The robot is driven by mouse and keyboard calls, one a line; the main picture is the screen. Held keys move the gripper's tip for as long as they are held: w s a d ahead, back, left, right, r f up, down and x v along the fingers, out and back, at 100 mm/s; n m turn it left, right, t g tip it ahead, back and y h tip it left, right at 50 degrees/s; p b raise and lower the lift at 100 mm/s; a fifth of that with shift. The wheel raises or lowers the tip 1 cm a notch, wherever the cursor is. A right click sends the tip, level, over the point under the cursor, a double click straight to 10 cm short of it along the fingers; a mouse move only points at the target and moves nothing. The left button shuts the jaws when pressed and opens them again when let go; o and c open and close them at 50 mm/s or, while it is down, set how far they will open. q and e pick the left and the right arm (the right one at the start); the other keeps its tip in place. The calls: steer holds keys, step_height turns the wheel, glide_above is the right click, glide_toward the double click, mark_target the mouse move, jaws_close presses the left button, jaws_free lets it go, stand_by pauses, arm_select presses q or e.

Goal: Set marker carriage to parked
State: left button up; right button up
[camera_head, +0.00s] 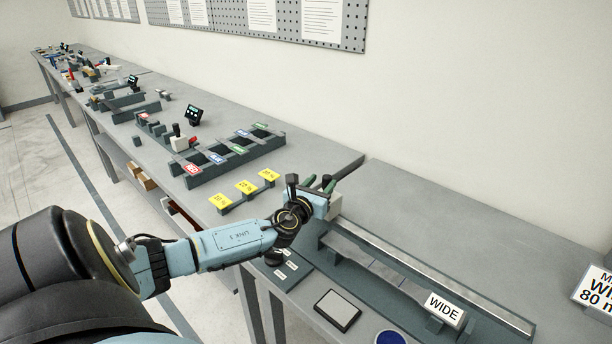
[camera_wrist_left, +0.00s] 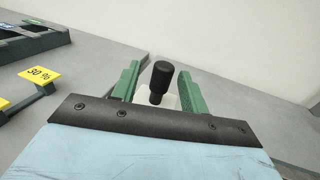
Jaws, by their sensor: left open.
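The marker carriage shows as a pale block (camera_head: 335,205) at the far left end of a long rail (camera_head: 430,265). In the left wrist view its upright black knob (camera_wrist_left: 161,80) stands between the two green fingers, above a whitish base (camera_wrist_left: 168,100). My left gripper (camera_wrist_left: 161,92) is open, with a finger on either side of the knob and visible gaps to it. In the head view my left gripper (camera_head: 319,184) is at the carriage, and my wrist partly hides it. My right gripper is out of view.
A "WIDE" sign (camera_head: 444,308) stands by the rail's near end. A black-framed pad (camera_head: 337,310) and a blue disc (camera_head: 390,338) lie in front. Yellow-labelled stands (camera_head: 245,187) and a slotted rack (camera_head: 235,155) stand to the left. The bench behind the rail is clear.

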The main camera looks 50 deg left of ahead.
arm_select(q)
steer(key=v, duration=1)
stand_by(0.3)
